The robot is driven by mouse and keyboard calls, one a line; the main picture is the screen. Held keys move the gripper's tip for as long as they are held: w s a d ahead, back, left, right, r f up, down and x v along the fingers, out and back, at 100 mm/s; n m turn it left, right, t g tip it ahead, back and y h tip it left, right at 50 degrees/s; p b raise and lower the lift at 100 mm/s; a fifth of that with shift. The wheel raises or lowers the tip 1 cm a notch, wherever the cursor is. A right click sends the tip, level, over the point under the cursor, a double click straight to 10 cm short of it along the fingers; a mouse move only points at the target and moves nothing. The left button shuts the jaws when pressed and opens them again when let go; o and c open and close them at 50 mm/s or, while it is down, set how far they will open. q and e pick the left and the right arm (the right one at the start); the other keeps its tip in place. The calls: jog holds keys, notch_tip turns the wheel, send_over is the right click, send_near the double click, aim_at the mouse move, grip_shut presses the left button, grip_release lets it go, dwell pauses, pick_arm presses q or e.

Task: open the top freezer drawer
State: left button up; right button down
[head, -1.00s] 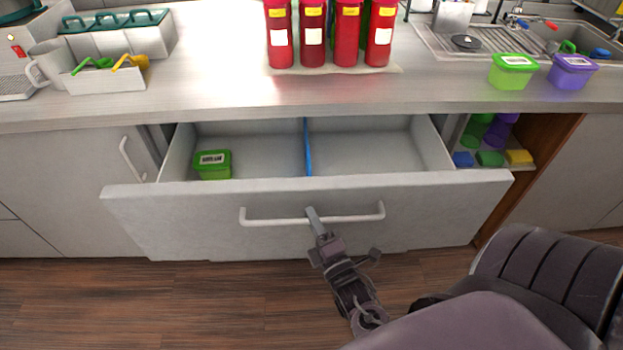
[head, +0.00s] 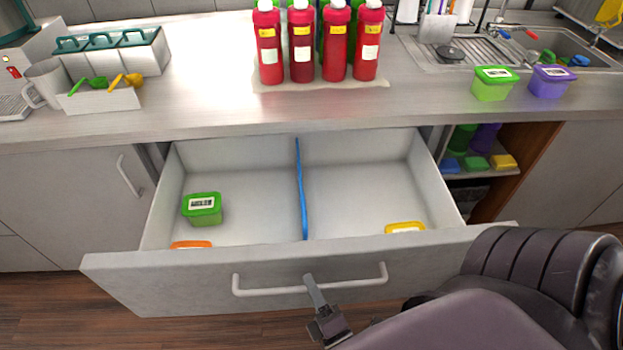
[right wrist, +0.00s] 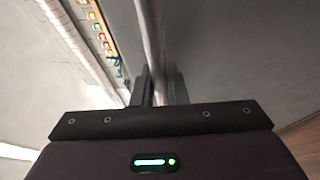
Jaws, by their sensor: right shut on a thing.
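The top freezer drawer (head: 290,270) is pulled well out below the counter, with its inside open to view. A blue divider (head: 301,190) splits it in two. The long light handle (head: 350,284) runs across its front. My right gripper (head: 309,282) is shut on the handle near its middle. In the right wrist view the handle bar (right wrist: 150,40) passes between the two fingers (right wrist: 158,88). My left gripper is not in view.
A green-lidded box (head: 202,208), an orange lid (head: 191,244) and a yellow lid (head: 405,228) show in the drawer. Red bottles (head: 301,45) stand on the counter above. An open shelf (head: 480,175) is right of the drawer. Floor shows at lower left.

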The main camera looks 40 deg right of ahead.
jog(key=c, duration=1.5)
grip_release()
jog(key=shift+o, duration=0.2)
jog(key=b+v, duration=0.2)
jog(key=v, duration=0.5)
jog(key=shift+s, duration=0.4)
jog(key=shift+f, duration=0.2)
